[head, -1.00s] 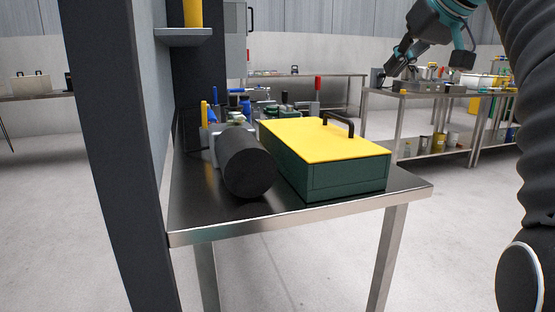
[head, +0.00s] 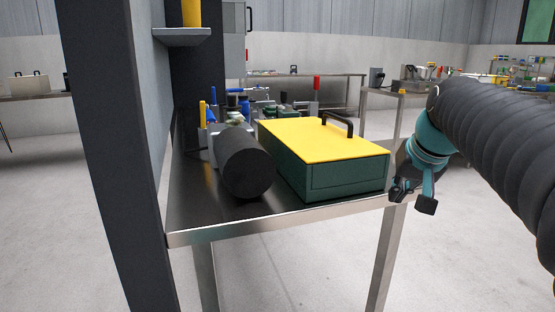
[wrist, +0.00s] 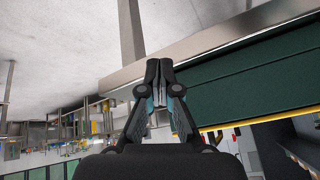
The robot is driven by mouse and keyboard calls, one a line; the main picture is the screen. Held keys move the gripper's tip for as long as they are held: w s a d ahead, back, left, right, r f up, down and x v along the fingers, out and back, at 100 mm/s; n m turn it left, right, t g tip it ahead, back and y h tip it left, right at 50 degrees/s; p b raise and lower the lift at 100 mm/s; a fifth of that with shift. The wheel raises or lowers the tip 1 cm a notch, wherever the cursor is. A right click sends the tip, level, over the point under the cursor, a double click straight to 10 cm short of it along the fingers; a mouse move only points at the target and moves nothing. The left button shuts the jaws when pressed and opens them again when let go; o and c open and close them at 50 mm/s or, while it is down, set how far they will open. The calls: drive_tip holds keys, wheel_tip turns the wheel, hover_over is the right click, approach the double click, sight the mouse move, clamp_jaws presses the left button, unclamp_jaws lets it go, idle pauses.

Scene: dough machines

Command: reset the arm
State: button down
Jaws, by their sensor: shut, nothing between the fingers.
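My gripper (wrist: 159,70) is shut and empty in the wrist view, its two dark fingertips together. In the head view my gripper (head: 396,192) shows small at the end of my arm, by the right corner of the steel table (head: 300,212). It is just right of the green toolbox with a yellow lid (head: 318,140). In the wrist view the toolbox's green side (wrist: 250,85) and the table's edge (wrist: 200,40) lie beyond and to the right of the fingers. I cannot tell whether the gripper touches the table.
A black cylinder (head: 246,165) lies on the table left of the toolbox, with several bottles and tools behind. A dark post (head: 115,150) stands at the left. Another steel table (head: 378,110) stands behind my arm. The floor in front is clear.

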drive_tip(key=s+a+f+n, duration=0.1)
drive_tip(key=s+a+f, duration=0.3)
drive_tip(key=s+f, duration=0.4)
drive_tip(key=s+a+f+n, duration=0.1)
drive_tip(key=s+a+f, duration=0.3)
drive_tip(key=s+f, duration=0.5)
drive_tip(key=s, duration=0.3)
drive_tip(key=shift+s+f+n+g, duration=0.2)
drive_tip(key=shift+f+n+g, duration=0.1)
drive_tip(key=shift+g, duration=0.1)
